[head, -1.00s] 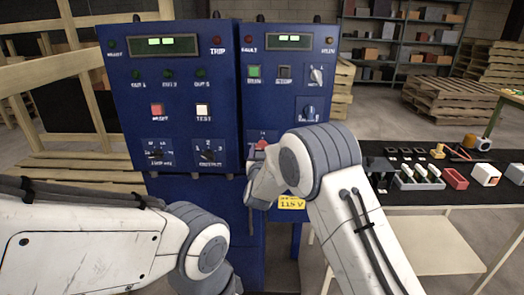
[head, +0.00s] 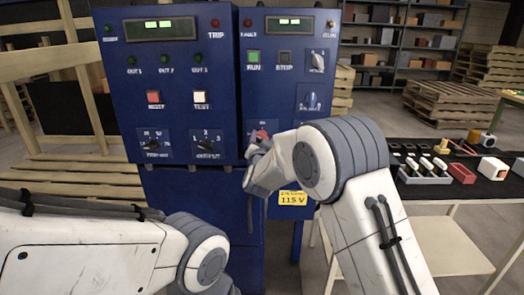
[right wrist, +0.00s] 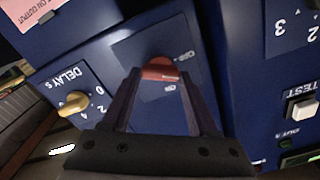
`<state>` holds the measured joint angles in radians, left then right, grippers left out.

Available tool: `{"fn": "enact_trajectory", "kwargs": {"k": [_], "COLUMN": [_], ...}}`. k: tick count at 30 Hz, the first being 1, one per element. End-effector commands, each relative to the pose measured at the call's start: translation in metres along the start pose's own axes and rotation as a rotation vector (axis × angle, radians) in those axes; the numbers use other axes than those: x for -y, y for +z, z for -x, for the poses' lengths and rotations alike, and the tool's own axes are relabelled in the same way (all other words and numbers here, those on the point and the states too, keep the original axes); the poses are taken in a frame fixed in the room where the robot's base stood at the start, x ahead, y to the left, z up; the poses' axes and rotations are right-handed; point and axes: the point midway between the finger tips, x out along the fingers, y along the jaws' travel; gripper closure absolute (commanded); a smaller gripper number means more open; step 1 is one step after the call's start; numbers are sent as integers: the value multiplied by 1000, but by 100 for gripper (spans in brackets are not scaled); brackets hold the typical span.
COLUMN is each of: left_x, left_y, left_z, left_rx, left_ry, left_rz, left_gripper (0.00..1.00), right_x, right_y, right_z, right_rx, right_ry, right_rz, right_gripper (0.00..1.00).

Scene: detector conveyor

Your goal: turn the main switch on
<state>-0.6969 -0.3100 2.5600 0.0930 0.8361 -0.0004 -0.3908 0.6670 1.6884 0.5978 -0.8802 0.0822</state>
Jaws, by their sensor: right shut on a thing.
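The main switch is a red rotary knob (head: 262,134) low on the right-hand blue panel, mostly hidden by my right arm in the head view.
A delay dial with a yellow knob (right wrist: 72,103) is beside the switch. The left-hand cabinet (head: 182,90) has a white test button (head: 200,97) and a red button (head: 153,97). A dark table (head: 480,190) with small parts stands at right.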

Motion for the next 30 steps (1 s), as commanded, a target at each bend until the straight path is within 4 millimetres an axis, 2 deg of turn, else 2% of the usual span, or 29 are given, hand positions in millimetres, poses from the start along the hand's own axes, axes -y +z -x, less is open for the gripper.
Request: {"fn": "enact_trajectory", "kwargs": {"k": [1, 15, 30], "left_x": [1, 6, 9], "left_y": [1, 4, 7], "left_z": [-15, -76, -127], "left_rx": [0, 0, 0], "left_ry": [0, 0, 0], "left_rz": [0, 0, 0], "left_gripper": [100, 100, 100], "right_x": [-4, -5, -5], "right_y": [6, 6, 5], "right_z": [0, 0, 0], "right_rx": [-2, -1, -1], "right_ry": [0, -1, 0], "right_rz": [-47, -494, -918], "right_gripper": [96, 96, 96]}}
